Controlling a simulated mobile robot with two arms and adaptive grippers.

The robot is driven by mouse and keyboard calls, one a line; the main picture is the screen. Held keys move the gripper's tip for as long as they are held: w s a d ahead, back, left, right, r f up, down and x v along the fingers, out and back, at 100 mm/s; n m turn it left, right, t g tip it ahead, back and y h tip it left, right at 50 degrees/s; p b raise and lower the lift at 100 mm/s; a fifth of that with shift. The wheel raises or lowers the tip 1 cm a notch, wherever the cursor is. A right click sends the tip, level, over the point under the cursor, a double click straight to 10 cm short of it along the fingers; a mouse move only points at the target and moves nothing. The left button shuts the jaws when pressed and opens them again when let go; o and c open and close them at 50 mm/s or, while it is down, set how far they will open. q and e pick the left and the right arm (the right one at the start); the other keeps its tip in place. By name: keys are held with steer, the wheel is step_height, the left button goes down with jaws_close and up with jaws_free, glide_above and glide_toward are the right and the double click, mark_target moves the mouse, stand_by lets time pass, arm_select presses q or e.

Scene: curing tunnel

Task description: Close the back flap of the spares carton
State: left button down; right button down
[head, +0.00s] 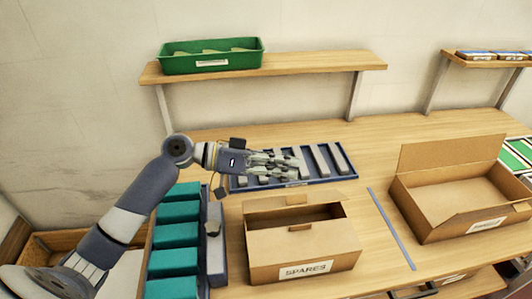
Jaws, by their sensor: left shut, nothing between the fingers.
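The spares carton (262,262) stands on the bench at the lower middle, its white label reading SPARES on the front. My left gripper (300,160) is shut and empty, behind and above the carton, in front of the far wall shelf in the picture. It appears apart from the carton. My right gripper is out of view.
A blue slotted tray (342,175) with grey bars lies behind the carton, under my gripper. Teal blocks (175,233) stand at left. A second carton (425,215) with its back flap raised stands at right, past a blue strip (390,228). A green bin (180,62) sits on the shelf.

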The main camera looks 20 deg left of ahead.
mark_target(287, 203)
arm_select(q)
steer(key=shift+s+d+f+p, duration=0.2)
steer(key=shift+s+f, duration=0.2)
steer(key=shift+f, duration=0.3)
steer(key=shift+s+d+f+p, duration=0.15)
steer(key=shift+s+f, duration=0.25)
steer(key=shift+f, duration=0.3)
steer(key=shift+s+f+b, duration=0.15)
steer(key=shift+f+b, duration=0.15)
steer(key=shift+b, duration=0.3)
steer(key=m+b, duration=0.1)
steer(key=b, duration=0.1)
steer(key=s+d+f+m+b, duration=0.1)
steer(key=b, duration=0.1)
steer(key=shift+s+d+f+t+y, duration=0.1)
steer(key=shift+s+t+y, duration=0.2)
steer(key=shift+t+y, duration=0.1)
steer(key=shift+s+d+m+b, duration=0.15)
steer(key=shift+s+m+b, duration=0.1)
steer(key=shift+m+b, duration=0.35)
